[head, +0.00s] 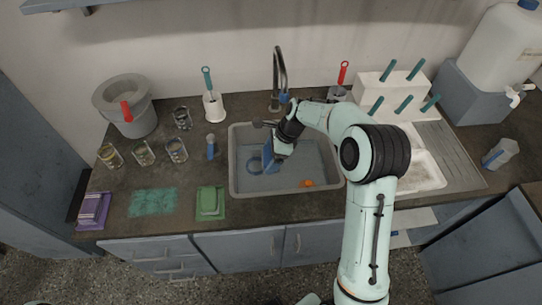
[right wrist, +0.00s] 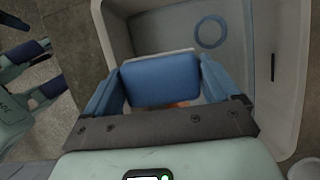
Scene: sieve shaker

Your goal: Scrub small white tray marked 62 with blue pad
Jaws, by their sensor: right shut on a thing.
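My right gripper (head: 270,150) is over the sink basin (head: 235,182) and shut on a blue pad (right wrist: 160,82). In the right wrist view, the pad sits between the two blue fingers, with a pale edge along its far side. In the head view the blue shape at the gripper stands near upright inside the basin; whether it touches the basin floor I cannot tell. I cannot make out a small white tray marked 62 or any such number. My left gripper (right wrist: 50,68) shows at the left of the right wrist view, its fingers apart and empty.
A blue ring (head: 255,163) and an orange item (head: 306,183) lie in the basin. The tap (head: 280,75) rises behind it. A green sponge (head: 210,202), a blue-handled tool (head: 210,147) and several glasses stand left. A white rack (head: 375,92) stands at the back right.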

